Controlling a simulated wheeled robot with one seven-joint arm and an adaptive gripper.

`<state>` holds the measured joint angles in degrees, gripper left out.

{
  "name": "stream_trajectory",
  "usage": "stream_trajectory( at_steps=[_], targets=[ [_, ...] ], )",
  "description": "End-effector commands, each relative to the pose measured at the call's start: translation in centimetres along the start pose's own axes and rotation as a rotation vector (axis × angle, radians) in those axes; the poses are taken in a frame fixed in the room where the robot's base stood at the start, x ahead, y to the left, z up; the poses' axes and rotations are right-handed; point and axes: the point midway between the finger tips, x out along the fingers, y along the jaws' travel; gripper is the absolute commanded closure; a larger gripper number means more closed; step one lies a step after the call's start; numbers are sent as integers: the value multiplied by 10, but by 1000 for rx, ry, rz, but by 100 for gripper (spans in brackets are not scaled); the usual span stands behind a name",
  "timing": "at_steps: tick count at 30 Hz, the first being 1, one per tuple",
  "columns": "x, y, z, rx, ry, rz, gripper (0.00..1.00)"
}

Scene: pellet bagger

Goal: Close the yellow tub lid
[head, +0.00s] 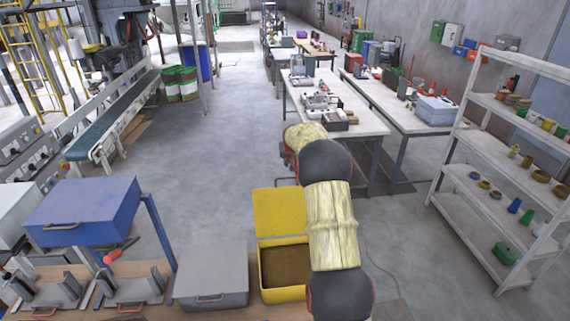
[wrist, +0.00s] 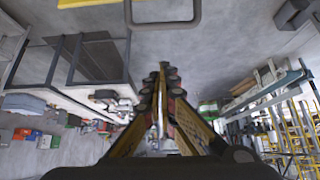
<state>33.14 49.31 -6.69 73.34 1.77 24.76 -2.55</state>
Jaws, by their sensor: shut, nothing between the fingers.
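The yellow tub (head: 284,294) stands on the bench in the head view, with a brown interior visible. Its yellow lid (head: 280,212) is open and stands raised at the far side of the tub. A grey loop handle (head: 286,182) shows at the lid's upper edge. In the wrist view the grey loop (wrist: 166,24) is at the top, with a strip of yellow lid (wrist: 88,3) beside it. My gripper (wrist: 162,70) is shut and empty, its fingertips apart from the loop in the picture.
A grey lidded box (head: 211,275) sits directly left of the tub. A white shelf (head: 505,150) stands at right; work tables (head: 335,115) are beyond. The floor behind the bench is open.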

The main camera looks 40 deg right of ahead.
Motion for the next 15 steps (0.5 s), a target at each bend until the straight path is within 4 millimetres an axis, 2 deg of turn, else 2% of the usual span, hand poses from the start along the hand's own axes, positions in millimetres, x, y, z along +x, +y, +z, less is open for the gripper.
stream_trajectory(
  at_steps=[15],
  targets=[
    [64,0,0,0,-2,0,100]
  ],
)
